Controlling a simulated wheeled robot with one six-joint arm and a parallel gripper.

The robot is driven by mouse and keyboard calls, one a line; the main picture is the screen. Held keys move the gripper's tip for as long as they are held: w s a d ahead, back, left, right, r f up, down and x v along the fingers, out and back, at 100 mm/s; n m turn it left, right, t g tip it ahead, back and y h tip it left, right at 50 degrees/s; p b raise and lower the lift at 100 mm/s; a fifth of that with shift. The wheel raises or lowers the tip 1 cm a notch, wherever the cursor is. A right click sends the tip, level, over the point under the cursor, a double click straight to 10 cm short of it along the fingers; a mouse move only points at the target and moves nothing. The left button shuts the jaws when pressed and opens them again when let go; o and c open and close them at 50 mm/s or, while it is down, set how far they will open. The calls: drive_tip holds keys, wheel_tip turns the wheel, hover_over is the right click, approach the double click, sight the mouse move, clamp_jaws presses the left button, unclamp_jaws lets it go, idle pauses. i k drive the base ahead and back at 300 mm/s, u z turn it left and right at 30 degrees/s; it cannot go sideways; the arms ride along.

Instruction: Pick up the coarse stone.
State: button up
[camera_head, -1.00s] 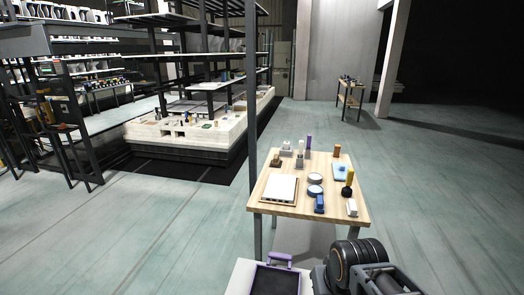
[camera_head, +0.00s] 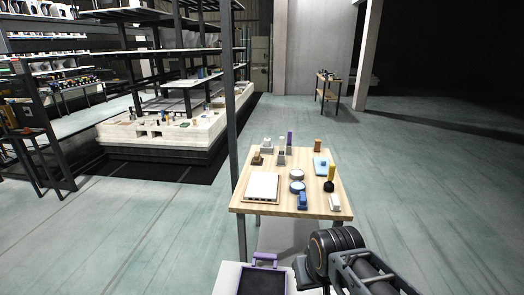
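I cannot tell for certain which thing is the coarse stone; the small things on the wooden table (camera_head: 245,203) are too small to make out. Block-like things there are a brown-orange block (camera_head: 318,146) at the back right, a pale block (camera_head: 334,203) at the front right corner, and a blue one (camera_head: 302,200) at the front edge. A flat light-blue piece (camera_head: 320,167) lies near the right edge. My arm shows at the lower right, in front of the table and apart from these things. My gripper's fingers are not in view.
The table also holds a white slab on a board (camera_head: 263,187), two round tins (camera_head: 297,188), a yellow-handled tool (camera_head: 331,178) and a purple upright piece (camera_head: 289,140). A dark post (camera_head: 232,110) stands at its left. A purple-handled dark tray (camera_head: 262,281) is in front. Floor right is clear.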

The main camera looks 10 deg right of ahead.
sight(257, 159)
drive_tip(key=k, duration=0.5)
drive_tip(key=z, duration=2.3)
drive_tip(key=i, duration=2.65)
drive_tip(key=u, duration=2.2)
drive_tip(key=i, duration=3.7)
